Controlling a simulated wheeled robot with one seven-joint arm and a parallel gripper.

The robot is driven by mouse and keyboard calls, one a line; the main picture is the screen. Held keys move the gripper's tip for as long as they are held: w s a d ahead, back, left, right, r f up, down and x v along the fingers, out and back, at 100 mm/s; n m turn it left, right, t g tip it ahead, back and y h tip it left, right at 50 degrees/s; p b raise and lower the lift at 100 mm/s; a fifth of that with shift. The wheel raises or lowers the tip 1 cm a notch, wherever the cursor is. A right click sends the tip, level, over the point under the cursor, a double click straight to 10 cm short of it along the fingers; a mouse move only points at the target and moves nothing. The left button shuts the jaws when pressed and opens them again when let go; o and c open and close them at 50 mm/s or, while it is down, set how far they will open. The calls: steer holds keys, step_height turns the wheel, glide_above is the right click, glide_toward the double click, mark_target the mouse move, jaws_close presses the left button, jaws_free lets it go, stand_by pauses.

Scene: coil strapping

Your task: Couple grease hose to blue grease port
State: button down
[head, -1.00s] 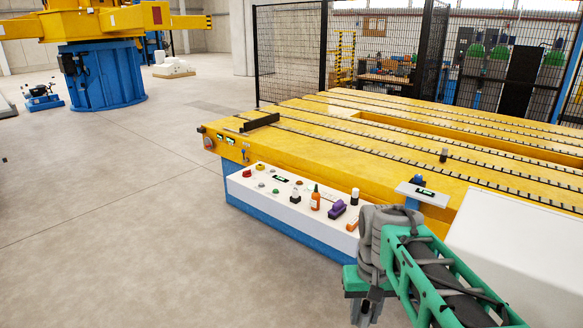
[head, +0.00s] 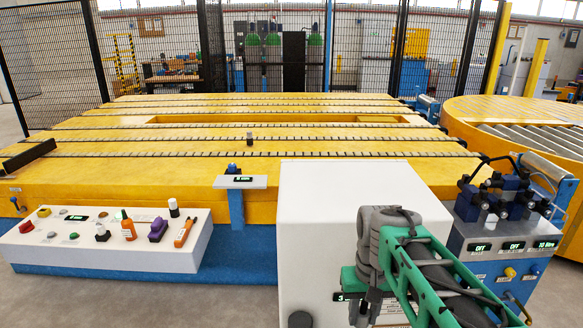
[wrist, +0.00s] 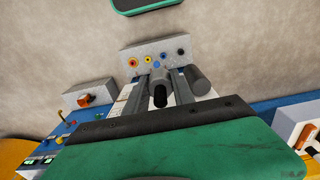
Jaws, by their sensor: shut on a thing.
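In the wrist view a pale block (wrist: 122,60) carries a row of small round ports. One is the blue port (wrist: 165,57), between a yellow port and a black one. My gripper (wrist: 164,80) points at this block, its two dark fingers short of the ports. It is shut on a dark cylindrical piece (wrist: 160,97), which I take for the grease hose end. The hose itself cannot be followed. In the head view my arm covers the lower right, and neither the ports nor the held piece can be made out there.
A white cabinet (head: 315,215) stands behind my arm. To its right is a grey unit with displays (head: 470,240) and dark valves on top. A white control panel (head: 100,245) with buttons and bottles is at left. The yellow slatted table (head: 200,180) fills the middle.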

step_height(320, 180, down, 38)
steer(key=b, duration=3.4)
steer(key=shift+d, duration=0.1)
